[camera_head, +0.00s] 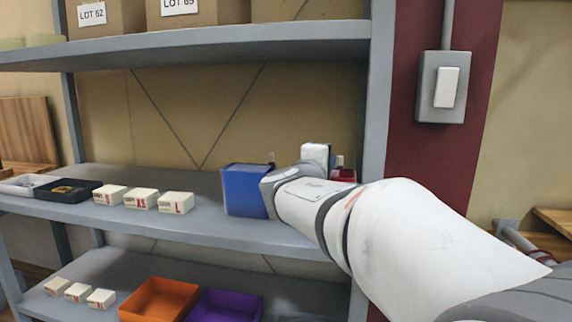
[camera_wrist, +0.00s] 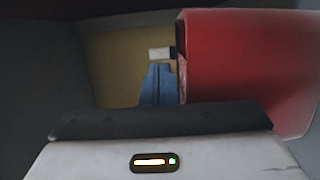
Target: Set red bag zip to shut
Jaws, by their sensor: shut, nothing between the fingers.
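The red bag (camera_head: 343,174) shows only as a small patch behind my arm in the head view. In the wrist view the red bag (camera_wrist: 255,70) is large and fills the right side. A small pale tab (camera_wrist: 160,53) with a dark end sits at the bag's upper left edge; it looks like the zip pull. My gripper (camera_wrist: 158,67) shows as two blue fingers, shut and empty, left of the bag. The fingertips point at the tab; I cannot tell whether they touch it. In the head view my gripper is hidden, and the zip line is not clear.
A blue bag (camera_head: 243,188) stands left of my wrist on the same shelf (camera_head: 160,223). Small white boxes (camera_head: 142,198) and a black tray (camera_head: 68,190) are further left. The upper shelf (camera_head: 200,46) is overhead; a grey rack post (camera_head: 377,110) stands right. Orange (camera_head: 158,300) and purple (camera_head: 225,305) bins are below.

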